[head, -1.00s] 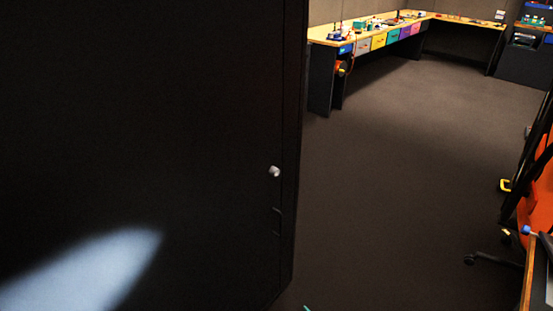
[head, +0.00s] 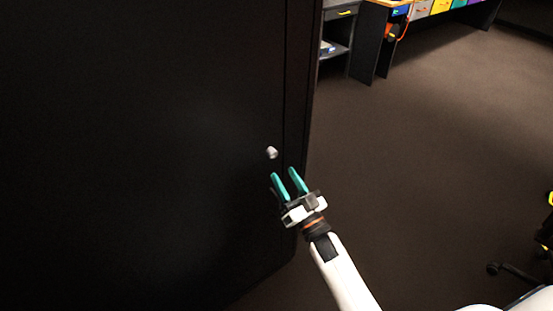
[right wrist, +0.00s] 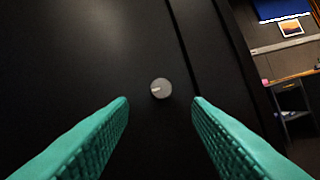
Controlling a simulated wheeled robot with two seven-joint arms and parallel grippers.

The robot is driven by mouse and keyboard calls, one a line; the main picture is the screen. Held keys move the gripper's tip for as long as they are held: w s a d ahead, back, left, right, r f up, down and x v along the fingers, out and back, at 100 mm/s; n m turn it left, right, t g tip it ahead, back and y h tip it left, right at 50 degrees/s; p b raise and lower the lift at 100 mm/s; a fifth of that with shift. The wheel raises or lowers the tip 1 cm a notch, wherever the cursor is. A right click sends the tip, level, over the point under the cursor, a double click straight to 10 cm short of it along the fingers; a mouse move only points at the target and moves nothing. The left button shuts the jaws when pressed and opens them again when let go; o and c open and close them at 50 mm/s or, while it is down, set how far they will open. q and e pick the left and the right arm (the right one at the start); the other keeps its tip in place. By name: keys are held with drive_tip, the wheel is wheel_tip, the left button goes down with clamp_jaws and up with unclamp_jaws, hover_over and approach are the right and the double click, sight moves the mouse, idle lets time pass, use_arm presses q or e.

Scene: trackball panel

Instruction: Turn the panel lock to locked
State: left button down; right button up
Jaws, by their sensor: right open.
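The panel lock is a small round silver-grey knob (head: 271,152) on a large black panel (head: 150,130), close to the panel's right edge. In the right wrist view the knob (right wrist: 161,89) shows face-on, with a pale mark pointing left on its face. My right gripper (head: 282,172) is open, its teal fingers pointing up toward the knob from just below it. In the right wrist view the fingertips (right wrist: 160,102) are on either side of the knob's line, with nothing between them; I cannot tell the remaining distance. My left gripper is not in view.
A vertical seam runs on the panel right of the knob. Open floor (head: 420,150) lies to the right. A workbench with coloured drawers (head: 440,6) and a shelf unit (head: 336,45) stand behind. A chair base (head: 520,272) is at the lower right.

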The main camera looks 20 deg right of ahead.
sight(274, 157)
drive_tip(key=x, duration=0.4)
drive_tip(key=shift+w+r, duration=0.1)
drive_tip(key=shift+w, duration=0.15)
drive_tip(key=shift+w+a+r, duration=0.1)
drive_tip(key=shift+w+r, duration=0.05)
drive_tip(key=shift+w, duration=0.4)
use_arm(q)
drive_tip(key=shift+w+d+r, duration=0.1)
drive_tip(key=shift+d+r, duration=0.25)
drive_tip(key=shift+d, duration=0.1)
use_arm(e)
clamp_jaws()
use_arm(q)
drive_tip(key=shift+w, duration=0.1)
